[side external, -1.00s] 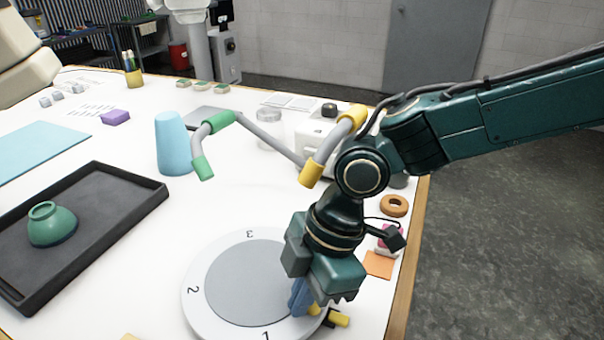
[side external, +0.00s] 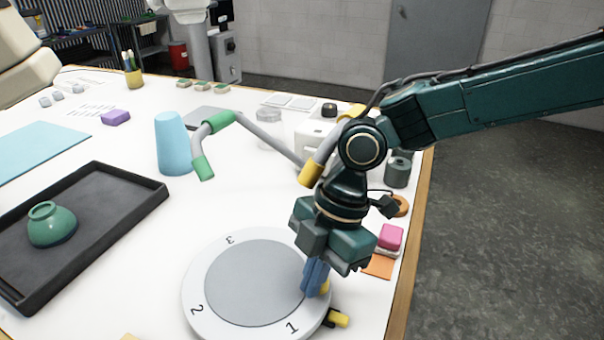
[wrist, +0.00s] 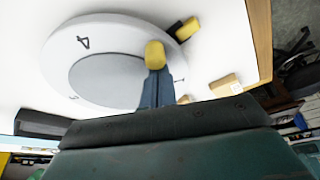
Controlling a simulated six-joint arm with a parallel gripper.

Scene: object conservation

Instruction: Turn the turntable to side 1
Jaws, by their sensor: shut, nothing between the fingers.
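The turntable (side external: 207,268) is a white disc with a grey centre, flat on the table. Its rim shows 1 at the lower right, 2 at the left and 3 at the top; a 4 shows on the turntable in the wrist view (wrist: 118,28). A yellow peg (wrist: 155,54) stands on the rim, mostly hidden by my fingers in the side view. A yellow and black marker (side external: 338,319) lies just outside the rim, near the 1. My gripper (side external: 315,279) points down with its blue fingers shut and empty, beside the peg; contact is hard to tell.
A black tray (side external: 150,203) with a green bowl (side external: 52,224) lies left of the turntable. A pink block (side external: 390,237) sits close right of my gripper, near the table edge.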

